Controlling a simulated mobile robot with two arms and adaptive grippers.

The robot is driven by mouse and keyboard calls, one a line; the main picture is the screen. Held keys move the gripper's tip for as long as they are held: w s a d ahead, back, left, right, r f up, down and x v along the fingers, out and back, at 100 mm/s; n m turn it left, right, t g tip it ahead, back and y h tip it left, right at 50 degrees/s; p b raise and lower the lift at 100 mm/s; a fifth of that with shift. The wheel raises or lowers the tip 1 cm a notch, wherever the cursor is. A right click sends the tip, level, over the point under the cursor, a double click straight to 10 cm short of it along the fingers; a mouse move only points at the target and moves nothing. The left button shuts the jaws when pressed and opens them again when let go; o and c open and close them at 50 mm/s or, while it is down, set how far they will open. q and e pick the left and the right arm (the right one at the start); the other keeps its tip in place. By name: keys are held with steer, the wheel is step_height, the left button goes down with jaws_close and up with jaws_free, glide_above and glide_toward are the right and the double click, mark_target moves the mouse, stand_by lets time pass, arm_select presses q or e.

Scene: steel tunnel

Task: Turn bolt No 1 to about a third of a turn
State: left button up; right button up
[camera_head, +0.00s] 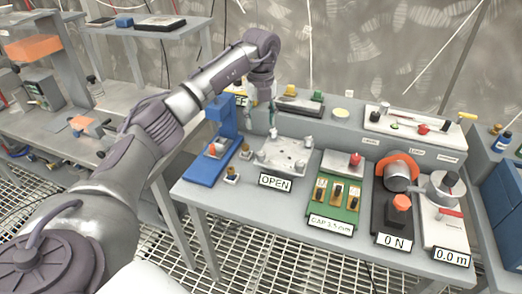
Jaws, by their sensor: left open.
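A light grey plate (283,155) with several bolt-like knobs lies on the grey workbench, behind a sign reading OPEN (275,183). No number is legible beside the knobs, so I cannot tell which is bolt No 1. My left arm reaches in from the left, and its gripper (264,110) points down above the back left part of the plate. The gripper is open with nothing visible in it. Its fingertips are small in the picture, and I cannot tell if they touch a knob. My right gripper is not in view.
A blue press-like stand (222,125) is left of the plate. A raised shelf (345,121) runs behind.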

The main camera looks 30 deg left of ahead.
mark_target(261, 153)
arm_select(q)
step_height(261, 153, down, 12)
steer(key=shift+r+p, duration=0.1)
steer(key=shift+p, duration=0.7)
jaws_close()
steer(key=shift+m, duration=0.3)
